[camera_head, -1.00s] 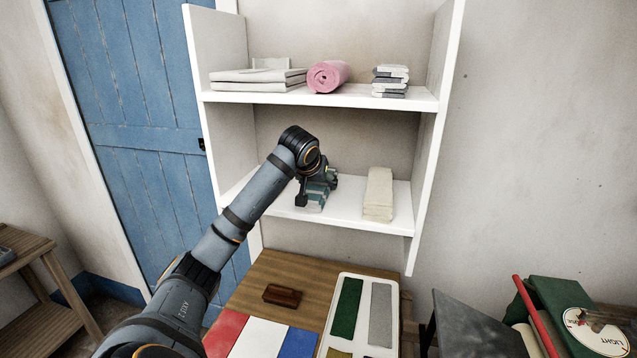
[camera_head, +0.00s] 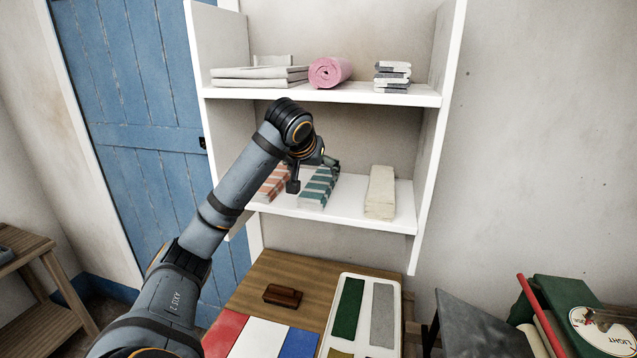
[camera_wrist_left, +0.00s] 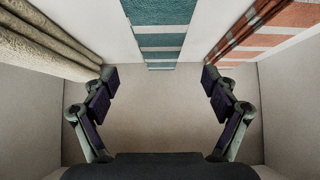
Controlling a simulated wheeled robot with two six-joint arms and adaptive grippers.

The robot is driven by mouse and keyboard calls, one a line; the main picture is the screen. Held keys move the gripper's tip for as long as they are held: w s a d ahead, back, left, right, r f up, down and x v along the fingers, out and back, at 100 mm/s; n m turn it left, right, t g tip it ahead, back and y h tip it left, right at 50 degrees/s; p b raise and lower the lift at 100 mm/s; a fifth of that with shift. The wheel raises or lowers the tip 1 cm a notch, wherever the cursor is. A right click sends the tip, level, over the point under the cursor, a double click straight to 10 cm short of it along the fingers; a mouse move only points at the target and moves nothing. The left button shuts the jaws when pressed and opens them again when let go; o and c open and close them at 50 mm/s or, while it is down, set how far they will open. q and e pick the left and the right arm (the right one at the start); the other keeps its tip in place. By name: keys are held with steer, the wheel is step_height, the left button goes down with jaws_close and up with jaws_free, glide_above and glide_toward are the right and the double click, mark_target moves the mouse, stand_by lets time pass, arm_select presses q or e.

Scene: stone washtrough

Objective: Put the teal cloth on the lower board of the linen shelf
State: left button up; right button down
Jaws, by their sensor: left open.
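The teal-and-white striped cloth (camera_head: 318,190) lies folded on the lower board (camera_head: 349,212) of the linen shelf. It lies between an orange-striped cloth on the left and a cream cloth on the right. My left gripper (camera_head: 316,171) is just above and behind the teal cloth and partly covers its far end from the head. In the left wrist view, the gripper (camera_wrist_left: 160,80) has its fingers wide apart with nothing between them. The teal cloth (camera_wrist_left: 163,32) shows there at the top, clear of both fingers. My right gripper is not in view.
The orange-striped cloth (camera_head: 273,184) is partly behind my arm, and the cream cloth (camera_head: 380,192) has bare board beside it. The upper board (camera_head: 350,95) above holds folded white linen, a pink roll (camera_head: 329,72) and grey-white cloths. A wooden table (camera_head: 262,275) stands below.

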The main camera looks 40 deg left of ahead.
arm_select(q)
steer(key=v, duration=0.4)
steer(key=shift+s+d+r, duration=0.1)
steer(key=shift+s+r, duration=0.1)
steer(key=shift+r, duration=0.05)
